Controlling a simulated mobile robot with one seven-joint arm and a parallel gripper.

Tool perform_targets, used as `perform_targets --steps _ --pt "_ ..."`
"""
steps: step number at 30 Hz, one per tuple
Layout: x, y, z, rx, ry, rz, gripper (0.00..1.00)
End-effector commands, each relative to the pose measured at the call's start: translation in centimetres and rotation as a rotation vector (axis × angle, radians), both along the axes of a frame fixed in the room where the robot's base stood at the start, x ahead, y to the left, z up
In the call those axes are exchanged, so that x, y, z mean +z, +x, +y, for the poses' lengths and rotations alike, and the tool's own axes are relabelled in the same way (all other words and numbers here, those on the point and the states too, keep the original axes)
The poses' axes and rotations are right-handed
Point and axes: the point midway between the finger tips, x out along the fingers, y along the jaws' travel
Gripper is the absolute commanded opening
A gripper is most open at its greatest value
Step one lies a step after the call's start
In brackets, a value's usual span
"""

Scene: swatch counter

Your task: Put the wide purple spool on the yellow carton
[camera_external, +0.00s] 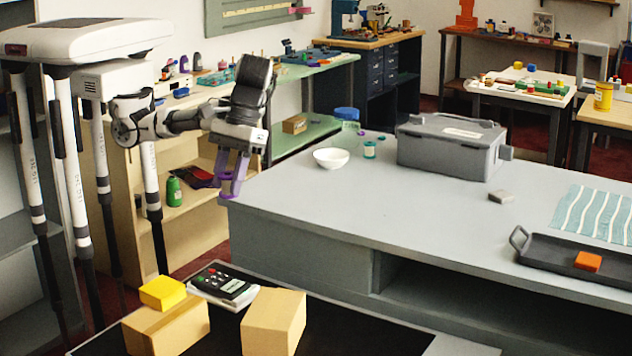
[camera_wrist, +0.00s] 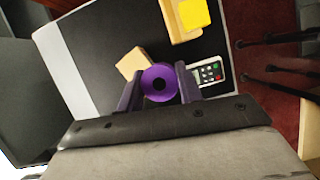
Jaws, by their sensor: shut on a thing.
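My gripper (camera_external: 231,182) hangs in the air left of the grey counter. It is shut on a purple spool, which shows round with a dark centre hole between the two fingers in the wrist view (camera_wrist: 160,84). In the external view the spool is hard to tell from the purple fingers. The yellow carton (camera_external: 163,293) sits on top of a tan box (camera_external: 166,325) on the black-topped table in front. It also shows at the top of the wrist view (camera_wrist: 195,14), apart from the spool.
A second tan box (camera_external: 273,321) and a black keypad device (camera_external: 224,283) on a white base stand near the carton.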

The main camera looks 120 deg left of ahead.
Motion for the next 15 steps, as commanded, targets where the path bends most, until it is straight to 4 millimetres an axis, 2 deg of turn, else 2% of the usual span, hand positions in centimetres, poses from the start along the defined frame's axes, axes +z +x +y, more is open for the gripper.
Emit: perform_targets --steps 1,3,6,10,15 --pt "0.3 -1.8 -2.5 -0.113 -0.001 0.001 0.14" --pt "0.4 -4.1 -5.0 -0.256 -0.001 0.001 0.14" --pt "0.5 -7.0 -7.7 -0.43 -0.001 0.001 0.14" --pt "0.7 -9.8 -9.9 -0.591 0.0 0.0 0.14" --pt "0.2 -11.3 -11.0 -0.678 0.0 0.001 0.14"
